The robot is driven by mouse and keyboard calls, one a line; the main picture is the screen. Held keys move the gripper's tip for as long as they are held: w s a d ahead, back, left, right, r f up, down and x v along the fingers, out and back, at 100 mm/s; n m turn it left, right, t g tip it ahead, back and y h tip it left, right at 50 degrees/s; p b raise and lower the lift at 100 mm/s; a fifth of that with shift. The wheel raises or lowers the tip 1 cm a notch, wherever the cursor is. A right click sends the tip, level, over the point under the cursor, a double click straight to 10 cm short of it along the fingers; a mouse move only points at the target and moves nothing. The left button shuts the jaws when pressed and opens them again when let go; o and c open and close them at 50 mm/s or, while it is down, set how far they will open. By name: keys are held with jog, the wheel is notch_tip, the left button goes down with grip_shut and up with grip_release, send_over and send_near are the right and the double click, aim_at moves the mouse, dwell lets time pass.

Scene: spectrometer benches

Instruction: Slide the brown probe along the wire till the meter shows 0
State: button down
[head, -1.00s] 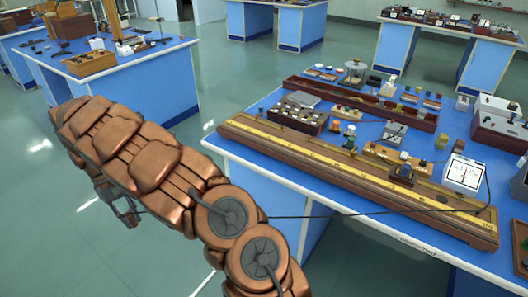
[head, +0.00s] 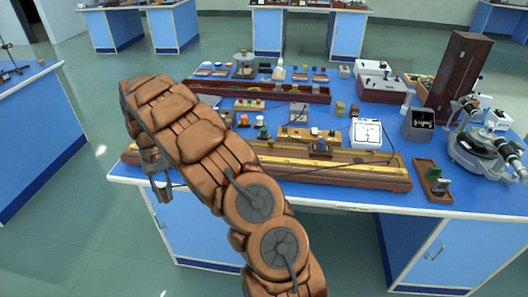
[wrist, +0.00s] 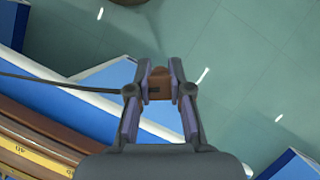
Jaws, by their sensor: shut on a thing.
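The brown probe (wrist: 160,86) is between the fingers of my gripper (wrist: 160,72), which is shut on it, in the wrist view. A dark lead runs from it to the left. In the head view my gripper (head: 158,182) hangs near the left front edge of the bench, and the probe is hard to make out. The long wooden wire board (head: 340,176) lies along the bench front, partly hidden by my arm. In the wrist view the board (wrist: 40,138) is at lower left, apart from the probe. The white meter (head: 366,133) stands behind the board; its reading is too small to tell.
The blue bench (head: 462,203) holds several small parts behind the board, a long dark box (head: 285,92) and a small wooden tray (head: 432,180) at right. A spectrometer (head: 485,145) stands far right. Open floor (head: 75,240) lies left of the bench.

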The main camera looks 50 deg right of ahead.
jog(key=d+m+t+y, duration=0.1)
jog(key=d+m, duration=0.4)
jog(key=d+m+t+y+p, duration=0.1)
jog(key=d+m+t, duration=0.1)
jog(key=d+m, duration=0.3)
jog(key=d+m+t, duration=0.1)
jog(key=d+m, duration=0.3)
jog(key=d, duration=0.2)
jog(key=shift+s+d+r+m+t+y, duration=0.35)
jog(key=shift+m+t+y, duration=0.05)
jog(key=s+d+m+t+h, duration=0.1)
jog(key=s+d+m, duration=0.1)
jog(key=d+m, duration=0.2)
jog(key=s+d+m+t+h+p, duration=0.1)
jog(key=s+d+m, duration=0.1)
jog(key=d+m, duration=0.3)
jog(key=s+d+m+t+h, duration=0.1)
jog(key=s+d+m+t, duration=0.1)
jog(key=d+m, duration=0.3)
jog(key=shift+s+d+h, duration=0.3)
jog(key=shift+s+h, duration=0.05)
jog(key=shift+h, duration=0.05)
jog(key=shift+s+d+f+m, duration=0.15)
jog(key=shift+s+d+m, duration=0.3)
jog(key=shift+m, duration=0.35)
jog(key=shift+f+b, duration=0.65)
jog(key=shift+b, duration=0.05)
